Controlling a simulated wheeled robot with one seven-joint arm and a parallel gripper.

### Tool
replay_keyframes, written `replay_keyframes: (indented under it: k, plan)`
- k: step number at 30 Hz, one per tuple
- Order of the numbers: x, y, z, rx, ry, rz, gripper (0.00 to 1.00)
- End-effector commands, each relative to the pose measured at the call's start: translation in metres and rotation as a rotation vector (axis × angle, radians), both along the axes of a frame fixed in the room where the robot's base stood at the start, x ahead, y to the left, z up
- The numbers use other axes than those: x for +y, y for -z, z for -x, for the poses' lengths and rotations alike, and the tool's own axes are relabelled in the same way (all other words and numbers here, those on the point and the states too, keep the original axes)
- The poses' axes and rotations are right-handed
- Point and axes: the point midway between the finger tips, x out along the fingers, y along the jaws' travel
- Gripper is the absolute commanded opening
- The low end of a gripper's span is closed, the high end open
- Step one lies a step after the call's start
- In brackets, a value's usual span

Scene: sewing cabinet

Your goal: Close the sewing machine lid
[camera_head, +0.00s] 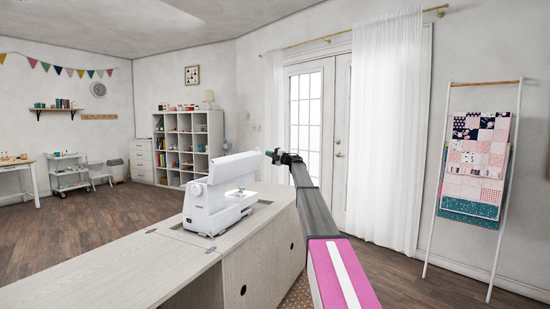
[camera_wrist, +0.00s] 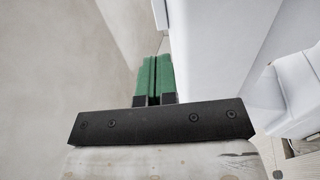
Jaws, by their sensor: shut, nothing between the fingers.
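A white sewing machine (camera_head: 219,204) stands in the opening of a pale wooden cabinet (camera_head: 150,255). Its lid (camera_head: 234,166) is a white panel that stands raised along the top of the machine. My gripper (camera_head: 271,154) is just right of the lid's upper right end in the head view, at about the same height. In the wrist view my gripper (camera_wrist: 153,80) shows two green fingers pressed together with nothing between them. A large white surface, likely the lid (camera_wrist: 215,50), lies close to the right of the fingers; I cannot tell whether they touch it.
The long cabinet top is bare in front of the machine, with hinges (camera_head: 152,231) on it. A white curtain (camera_head: 385,130) and glass door (camera_head: 310,115) stand behind my arm. A ladder rack with quilts (camera_head: 475,165) stands at the right. Wooden floor at the left is open.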

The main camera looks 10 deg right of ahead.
Motion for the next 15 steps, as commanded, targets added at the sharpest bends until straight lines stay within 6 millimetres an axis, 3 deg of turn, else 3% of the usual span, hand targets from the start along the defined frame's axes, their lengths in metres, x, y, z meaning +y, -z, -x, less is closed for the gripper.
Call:
replay_keyframes:
  k: [9, 15]
  plan:
    - [0.042, -0.013, -0.032, 0.001, -0.001, 0.0, 0.0]
    - [0.053, -0.016, -0.039, 0.0, 0.001, 0.0, 0.0]
